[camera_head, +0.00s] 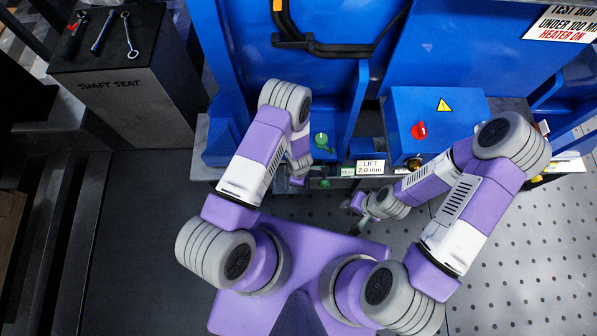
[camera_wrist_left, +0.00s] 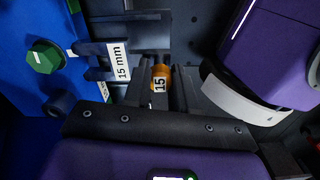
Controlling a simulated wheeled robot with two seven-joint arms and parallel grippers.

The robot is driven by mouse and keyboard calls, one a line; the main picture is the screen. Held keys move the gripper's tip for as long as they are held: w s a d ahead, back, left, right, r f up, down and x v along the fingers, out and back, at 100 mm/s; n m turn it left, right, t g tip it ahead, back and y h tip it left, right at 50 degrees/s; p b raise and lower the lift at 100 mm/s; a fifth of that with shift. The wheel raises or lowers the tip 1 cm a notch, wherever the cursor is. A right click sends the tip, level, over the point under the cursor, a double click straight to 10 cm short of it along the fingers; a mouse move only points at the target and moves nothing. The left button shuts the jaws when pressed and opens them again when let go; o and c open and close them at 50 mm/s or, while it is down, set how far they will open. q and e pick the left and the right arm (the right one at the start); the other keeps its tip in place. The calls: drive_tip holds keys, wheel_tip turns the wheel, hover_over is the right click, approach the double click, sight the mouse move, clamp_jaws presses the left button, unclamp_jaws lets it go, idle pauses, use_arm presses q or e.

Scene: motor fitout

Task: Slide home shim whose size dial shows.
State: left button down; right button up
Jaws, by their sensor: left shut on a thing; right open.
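My left gripper (camera_head: 297,181) is at the front of the blue machine; in the left wrist view its dark fingers (camera_wrist_left: 160,92) are shut on an orange piece (camera_wrist_left: 161,71) with a white "15" tag. Just beyond is a dark forked holder (camera_wrist_left: 105,60) labelled "15 mm". A sign (camera_head: 370,167) reads "LIFT 2.0 mm" at the machine's front edge. My right gripper (camera_head: 353,208) is open, below that sign and apart from the machine. I cannot make out a shim or a dial face.
A green hex bolt (camera_wrist_left: 44,56) is on the blue block; a green bolt head also shows in the head view (camera_head: 321,140). A blue box (camera_head: 447,115) carries a red knob (camera_head: 419,130). A dark "SHAFT SEAT" stand (camera_head: 125,75) with wrenches is at far left.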

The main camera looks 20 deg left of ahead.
use_arm(q)
drive_tip(key=shift+d, duration=0.1)
drive_tip(key=b, duration=0.6)
hover_over(299, 190)
drive_tip(key=shift+w+f, duration=0.15)
drive_tip(key=shift+f, duration=2.9)
drive_tip(key=shift+f, duration=0.35)
drive_tip(key=c, duration=0.8)
unclamp_jaws()
wheel_tip(299, 190, up, 8)
drive_tip(key=p, duration=0.3)
drive_tip(key=shift+f, duration=0.2)
